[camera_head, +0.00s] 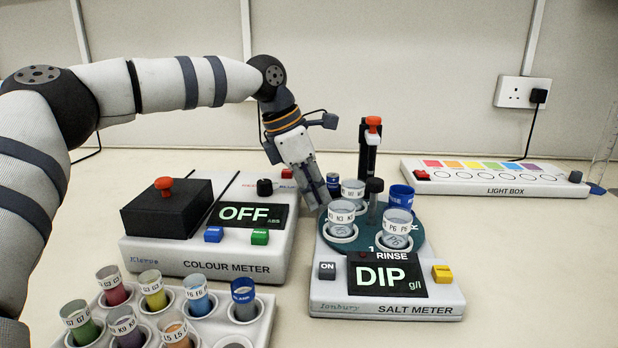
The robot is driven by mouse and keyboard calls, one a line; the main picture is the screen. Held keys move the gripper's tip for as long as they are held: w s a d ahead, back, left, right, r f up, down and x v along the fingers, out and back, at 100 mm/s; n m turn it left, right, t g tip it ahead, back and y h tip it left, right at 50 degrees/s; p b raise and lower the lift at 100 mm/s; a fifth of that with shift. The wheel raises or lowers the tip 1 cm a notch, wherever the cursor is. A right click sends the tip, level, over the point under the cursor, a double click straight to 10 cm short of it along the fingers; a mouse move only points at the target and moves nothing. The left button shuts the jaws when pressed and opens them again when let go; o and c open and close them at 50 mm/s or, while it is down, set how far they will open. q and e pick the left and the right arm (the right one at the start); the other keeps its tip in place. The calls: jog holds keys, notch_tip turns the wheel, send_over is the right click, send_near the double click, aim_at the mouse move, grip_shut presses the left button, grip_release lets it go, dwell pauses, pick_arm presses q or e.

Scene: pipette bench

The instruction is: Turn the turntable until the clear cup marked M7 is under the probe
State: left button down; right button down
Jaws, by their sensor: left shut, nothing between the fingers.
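The green turntable (413,241) sits on the white salt meter (385,306), whose display reads DIP. It carries a front-left clear cup (341,226), a front-right clear cup (397,236) with a label like P6, a back clear cup (352,188) and a blue-banded cup (401,196) at the right. I cannot read which one is marked M7. A dark probe (374,186) shows above the middle of the turntable, near a black post with a red knob (373,125). My left gripper (323,200) is shut and empty, pointing down at the turntable's left edge, close to the front-left cup. Contact is unclear.
The colour meter (205,261), reading OFF, stands left of the salt meter. A rack (258,330) of several coloured cups is at front left. The light box (489,188) is at back right; the right bench is clear.

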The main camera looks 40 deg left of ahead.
pick_arm(q)
jog(key=shift+w+f, duration=0.1)
jog(key=shift+f, duration=0.1)
jog(key=shift+w, duration=0.75)
